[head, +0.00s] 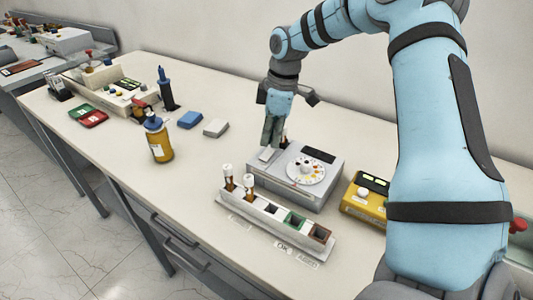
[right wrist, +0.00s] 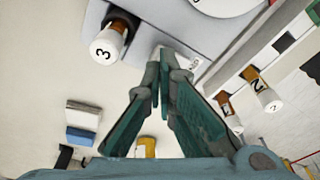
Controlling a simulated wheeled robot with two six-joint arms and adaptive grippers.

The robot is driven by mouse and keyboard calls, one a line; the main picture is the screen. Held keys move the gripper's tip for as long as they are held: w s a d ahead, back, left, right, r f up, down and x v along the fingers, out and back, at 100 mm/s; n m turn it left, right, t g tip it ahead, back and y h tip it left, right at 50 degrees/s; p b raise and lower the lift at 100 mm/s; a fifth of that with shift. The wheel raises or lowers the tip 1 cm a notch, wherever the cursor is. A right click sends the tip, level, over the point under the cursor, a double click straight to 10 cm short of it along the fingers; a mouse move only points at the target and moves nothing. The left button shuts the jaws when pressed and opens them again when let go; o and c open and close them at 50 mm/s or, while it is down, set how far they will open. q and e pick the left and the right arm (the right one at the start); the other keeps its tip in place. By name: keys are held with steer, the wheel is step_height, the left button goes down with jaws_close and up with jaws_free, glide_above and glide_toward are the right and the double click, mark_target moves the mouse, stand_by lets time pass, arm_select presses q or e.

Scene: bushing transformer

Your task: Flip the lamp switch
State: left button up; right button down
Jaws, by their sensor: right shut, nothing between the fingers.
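A grey box-shaped instrument (head: 318,203) with a round white dial (head: 306,170) carrying coloured spots stands mid-table. A small pale piece (head: 267,154), possibly the lamp switch, sits at the box's left corner. My right gripper (head: 269,145) points down at that corner, shut and empty, with its tips just above or touching the pale piece; I cannot tell which. In the right wrist view the closed fingertips (right wrist: 164,62) hide part of that piece. A vial with a white cap marked 3 (right wrist: 106,45) stands in the instrument close beside the fingers. My left gripper is not in view.
A white rack (head: 268,224) with capped vials stands in front of the instrument. A yellow meter (head: 362,204) is to the right. A brown bottle with a blue cap (head: 158,140), a blue block (head: 190,120) and a white block (head: 216,128) are to the left.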

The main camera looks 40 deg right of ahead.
mark_target(271, 150)
steer(key=shift+f+b, duration=0.75)
steer(key=shift+f, duration=0.2)
stand_by(0.3)
step_height(271, 150, up, 7)
steer(key=p, duration=0.6)
steer(key=shift+r+p, duration=0.15)
steer(key=shift+p, duration=0.25)
